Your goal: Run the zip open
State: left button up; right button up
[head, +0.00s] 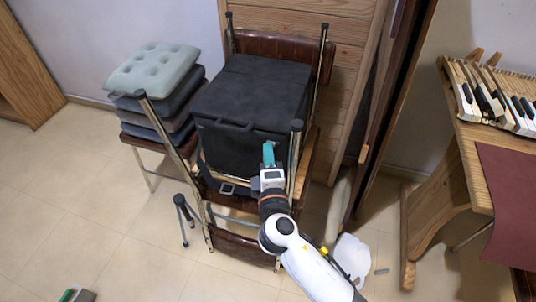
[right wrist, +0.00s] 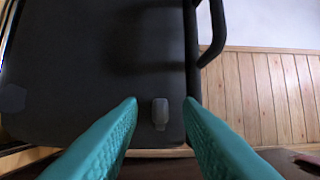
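A black box-shaped bag (head: 250,95) with a strap handle on its front sits on a chair with metal posts. In the right wrist view the bag's dark face (right wrist: 95,60) fills the left and middle. A small grey zip pull (right wrist: 160,113) stands out from that face near its edge. My right gripper (head: 268,155) is at the bag's front, low on its right side. Its two teal fingers (right wrist: 160,108) are apart, one on each side of the pull, with gaps showing. In the head view the pull cannot be made out. My left gripper does not show.
Metal chair posts (head: 297,150) stand close beside my right gripper. A stool with stacked cushions (head: 152,70) is left of the bag. A wooden panel (head: 335,100) stands behind. A wooden piano frame with keys (head: 500,100) is at the right. The tiled floor (head: 75,190) at left is mostly clear.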

jog(key=shift+w, duration=0.4)
jog(key=shift+c, duration=0.3)
grip_shut()
jog(key=shift+a, duration=0.1)
